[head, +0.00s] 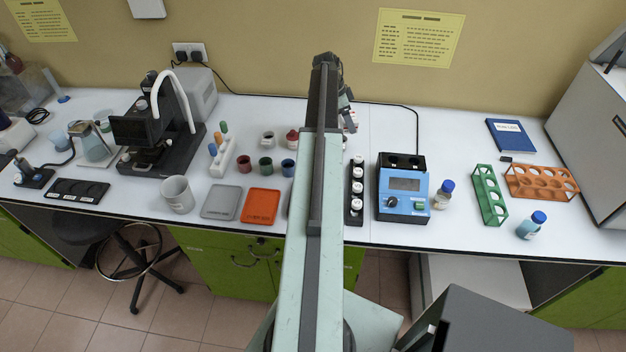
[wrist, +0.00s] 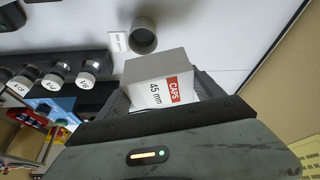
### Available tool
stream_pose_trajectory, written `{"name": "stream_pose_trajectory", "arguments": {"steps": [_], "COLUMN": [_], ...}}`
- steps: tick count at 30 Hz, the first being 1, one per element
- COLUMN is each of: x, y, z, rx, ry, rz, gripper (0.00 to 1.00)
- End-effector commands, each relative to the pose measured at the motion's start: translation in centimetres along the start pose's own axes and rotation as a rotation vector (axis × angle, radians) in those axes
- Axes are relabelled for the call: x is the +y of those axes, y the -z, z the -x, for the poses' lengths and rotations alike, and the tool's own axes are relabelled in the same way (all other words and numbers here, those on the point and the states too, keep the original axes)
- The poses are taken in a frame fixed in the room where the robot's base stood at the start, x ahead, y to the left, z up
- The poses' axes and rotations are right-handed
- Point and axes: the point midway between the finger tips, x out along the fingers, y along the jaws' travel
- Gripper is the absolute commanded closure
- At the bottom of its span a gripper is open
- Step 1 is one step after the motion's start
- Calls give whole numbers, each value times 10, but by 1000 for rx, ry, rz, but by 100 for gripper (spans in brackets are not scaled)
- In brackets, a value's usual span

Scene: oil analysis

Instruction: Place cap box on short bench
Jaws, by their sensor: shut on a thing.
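The cap box (wrist: 158,82) is a small grey and white carton with a red label reading CAPS and 45 mm. In the wrist view it sits between the two dark fingers of my gripper (wrist: 163,92), which is shut on it. In the head view my gripper (head: 346,103) is over the back part of the white bench (head: 400,137), and my arm hides most of that spot. The box cannot be made out clearly there. A seam splits the bench top near the middle; I cannot tell which section is the short bench.
White-capped bottles in a black rack (head: 355,190) and a blue device (head: 403,190) stand right of my arm. Green (head: 489,194) and orange (head: 540,181) racks are farther right. An orange tray (head: 261,205) lies left. Clear bench top shows behind the green rack.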

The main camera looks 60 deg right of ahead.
Motion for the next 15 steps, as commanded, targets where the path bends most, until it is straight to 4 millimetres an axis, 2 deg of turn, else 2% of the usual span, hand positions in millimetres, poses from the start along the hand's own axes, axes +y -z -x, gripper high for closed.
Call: {"name": "stream_pose_trajectory", "arguments": {"steps": [1, 7, 10, 12, 15], "x": [30, 118, 146, 155, 159], "y": [-10, -38, -46, -49, -51], "z": [7, 23, 28, 30, 30], "rx": [-1, 0, 2, 3, 4], "ry": [-11, -62, -79, -87, -91], "rz": [-24, -147, -191, -209, -220], "gripper": [71, 71, 71, 71, 71]}}
